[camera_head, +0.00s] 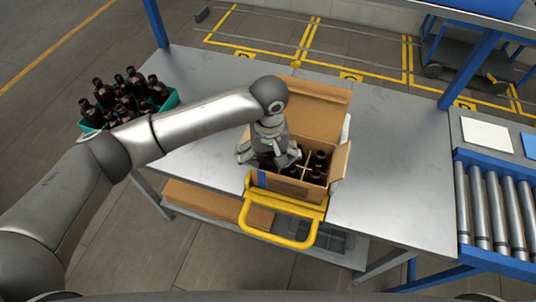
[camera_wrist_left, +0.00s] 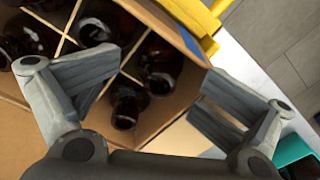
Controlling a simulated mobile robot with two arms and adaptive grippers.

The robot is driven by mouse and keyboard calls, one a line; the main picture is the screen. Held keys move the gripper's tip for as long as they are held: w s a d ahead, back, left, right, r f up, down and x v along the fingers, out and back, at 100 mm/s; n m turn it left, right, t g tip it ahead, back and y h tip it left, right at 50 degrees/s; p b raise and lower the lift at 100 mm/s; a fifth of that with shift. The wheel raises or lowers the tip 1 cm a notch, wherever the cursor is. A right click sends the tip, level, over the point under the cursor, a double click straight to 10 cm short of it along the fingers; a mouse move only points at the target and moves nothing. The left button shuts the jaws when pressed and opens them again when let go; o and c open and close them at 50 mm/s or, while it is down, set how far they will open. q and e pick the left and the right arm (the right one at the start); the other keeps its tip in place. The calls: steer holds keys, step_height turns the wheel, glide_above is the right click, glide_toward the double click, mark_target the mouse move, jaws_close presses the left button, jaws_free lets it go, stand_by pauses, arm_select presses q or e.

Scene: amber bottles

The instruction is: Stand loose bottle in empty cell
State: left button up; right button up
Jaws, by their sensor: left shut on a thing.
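An open cardboard box (camera_head: 292,186) with crossed dividers stands on the grey table and holds several dark amber bottles (camera_head: 319,162). My left gripper (camera_head: 268,156) is over the left part of the box, pointing down, and hides the cells below it. In the left wrist view its fingers (camera_wrist_left: 160,98) straddle the box's edge area. A dark bottle (camera_wrist_left: 127,100) shows between them, with another bottle (camera_wrist_left: 163,60) close beside it. The gripper is shut on a bottle, but the contact is not clearly visible. My right gripper is not in view.
A teal crate (camera_head: 172,99) full of dark bottles stands at the table's left. The box's raised flap (camera_head: 312,105) is behind my gripper. A yellow handled frame (camera_head: 282,238) is at the box's front. The table (camera_head: 385,180) is clear on the right, before a roller conveyor (camera_head: 490,205).

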arm_select(q)
steer(key=shift+s+a+r, duration=0.1)
steer(key=shift+r, duration=0.1)
stand_by(0.3)
steer(key=shift+r, duration=0.3)
step_height(320, 180, up, 12)
steer(key=shift+f, duration=0.2)
steer(key=shift+f, duration=0.1)
stand_by(0.5)
